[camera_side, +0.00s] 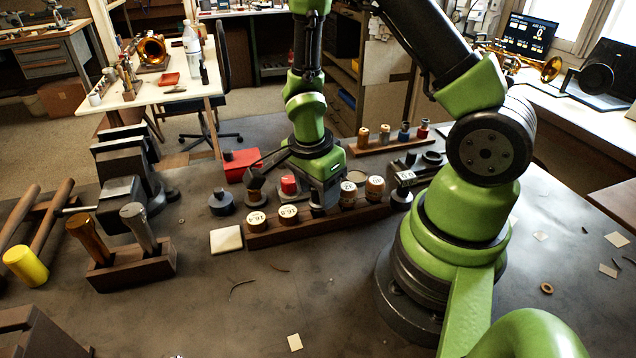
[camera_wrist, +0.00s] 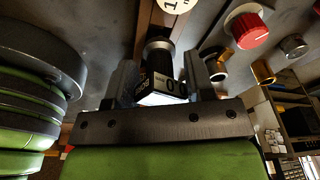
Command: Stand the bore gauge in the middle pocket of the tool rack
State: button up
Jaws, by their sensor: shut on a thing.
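The bore gauge (camera_wrist: 160,62), a black cylinder with a small digital readout, is gripped between the two jaws of my gripper (camera_wrist: 160,88) in the wrist view. In the side view my gripper (camera_side: 318,190) points down over a long wooden rail of labelled round pieces. The gauge is mostly hidden there. I cannot tell whether its lower end touches the rail.
The long rail (camera_side: 262,240) holds several labelled pieces close around my gripper. A pale square (camera_side: 226,240) lies between rail and block. A yellow-headed mallet (camera_side: 25,266) lies far left.

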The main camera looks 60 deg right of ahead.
jog(key=shift+f, duration=1.05)
jog(key=o, duration=1.5)
jog(key=shift+r, duration=0.1)
jog(key=shift+r, duration=3.45)
